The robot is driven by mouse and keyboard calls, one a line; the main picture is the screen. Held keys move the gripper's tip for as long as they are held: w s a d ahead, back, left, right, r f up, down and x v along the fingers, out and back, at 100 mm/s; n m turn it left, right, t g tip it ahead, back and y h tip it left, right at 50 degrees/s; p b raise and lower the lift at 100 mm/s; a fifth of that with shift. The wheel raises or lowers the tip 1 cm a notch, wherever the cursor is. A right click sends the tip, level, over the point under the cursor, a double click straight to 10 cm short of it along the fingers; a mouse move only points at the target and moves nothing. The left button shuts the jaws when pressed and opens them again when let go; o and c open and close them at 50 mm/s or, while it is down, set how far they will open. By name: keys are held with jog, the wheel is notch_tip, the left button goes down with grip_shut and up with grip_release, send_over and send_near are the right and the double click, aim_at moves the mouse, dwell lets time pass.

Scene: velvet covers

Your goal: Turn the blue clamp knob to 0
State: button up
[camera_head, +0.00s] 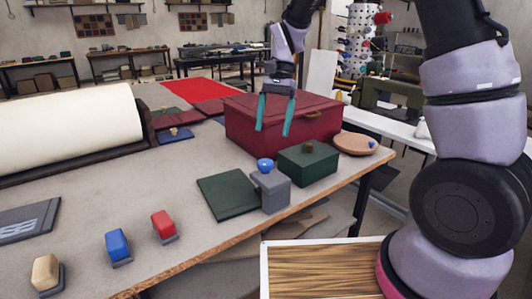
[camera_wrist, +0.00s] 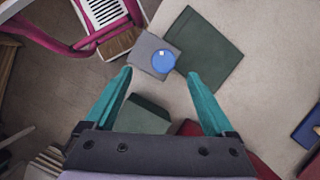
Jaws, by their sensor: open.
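The blue clamp knob (camera_head: 265,165) sits on top of a small grey block (camera_head: 271,190) near the table's front edge. In the wrist view the round knob (camera_wrist: 163,61) shows a small pale mark near its upper middle; no numbers are readable. My gripper (camera_head: 273,131) has two teal fingers, apart and empty, pointing down above and behind the knob. In the wrist view the knob lies ahead of the open fingertips (camera_wrist: 160,75), roughly between them sideways. Nothing touches the knob.
A dark green flat panel (camera_head: 227,197) lies left of the block, and a green box (camera_head: 307,168) stands to its right. A large red case (camera_head: 283,122) is behind. A round tan dish (camera_head: 356,144) is at right. Blue (camera_head: 118,246) and red (camera_head: 163,225) handled blocks stand front left.

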aim_at(266, 162)
jog(key=f+m, duration=0.1)
jog(key=f, duration=0.2)
jog(key=s+a+f+m+y, duration=0.1)
jog(key=f+m, duration=0.1)
jog(key=f, duration=0.1)
jog(key=f+m+t, duration=0.1)
jog(key=f+m, duration=0.1)
jog(key=f, duration=0.1)
jog(key=shift+s+a+f+y, duration=0.25)
jog(key=shift+s+a+y, duration=0.05)
jog(key=shift+s+y, duration=0.1)
jog(key=shift+w, duration=0.1)
jog(key=c, duration=1.4)
